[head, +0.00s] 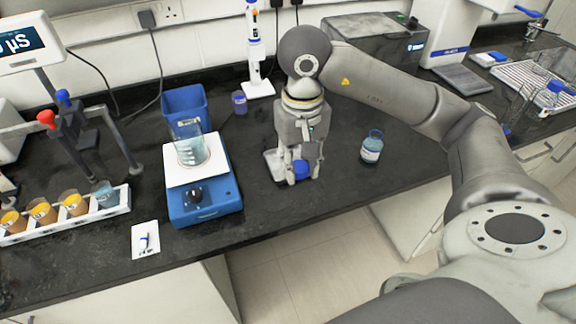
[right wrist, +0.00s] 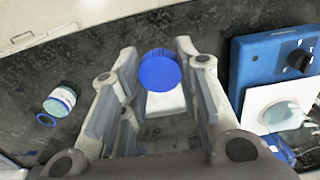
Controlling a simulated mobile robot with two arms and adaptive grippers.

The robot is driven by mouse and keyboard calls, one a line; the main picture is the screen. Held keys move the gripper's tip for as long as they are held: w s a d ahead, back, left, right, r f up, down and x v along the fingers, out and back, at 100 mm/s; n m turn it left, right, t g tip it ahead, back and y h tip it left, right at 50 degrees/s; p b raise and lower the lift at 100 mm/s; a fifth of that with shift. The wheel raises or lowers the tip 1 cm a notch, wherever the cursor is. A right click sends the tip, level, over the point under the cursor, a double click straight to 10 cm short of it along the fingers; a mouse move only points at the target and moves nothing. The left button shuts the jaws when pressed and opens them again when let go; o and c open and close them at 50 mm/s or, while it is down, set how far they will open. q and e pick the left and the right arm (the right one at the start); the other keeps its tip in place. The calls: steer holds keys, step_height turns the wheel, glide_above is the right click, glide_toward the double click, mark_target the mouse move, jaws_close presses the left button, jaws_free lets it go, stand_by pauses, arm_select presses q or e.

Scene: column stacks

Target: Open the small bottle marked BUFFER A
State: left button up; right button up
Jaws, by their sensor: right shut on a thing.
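No bottle body shows beneath the cap. A small clear bottle (head: 371,148) with a pale label and a blue ring at its neck stands upright to the right of the gripper. It also shows in the right wrist view (right wrist: 61,101). Its lettering is too small to read. My left gripper is out of view.
A blue stirrer (head: 204,206) with a beaker (head: 192,152) stands left of the gripper. A blue bin (head: 186,101) and a small purple-lidded pot (head: 239,102) are behind. The bench front edge is close; bench right of the bottle is partly clear.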

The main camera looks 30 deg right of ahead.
steer(key=w+d+f+p, duration=0.1)
steer(key=w+d+f, duration=0.1)
steer(key=w+f, duration=0.1)
steer(key=w+d+f+p, duration=0.1)
steer(key=w+f+p, duration=0.1)
steer(key=w, duration=0.3)
steer(key=w+d+f+p, duration=0.2)
steer(key=w+f, duration=0.2)
steer(key=shift+d+f, duration=0.1)
steer(key=shift+d, duration=0.25)
steer(key=shift+w+f, duration=0.2)
steer(key=shift+f, duration=0.05)
step_height(320, 180, down, 3)
steer(key=shift+r+p, duration=0.15)
steer(key=shift+p, duration=0.9)
steer(key=shift+w+d+f, duration=0.1)
steer(key=shift+f, duration=0.15)
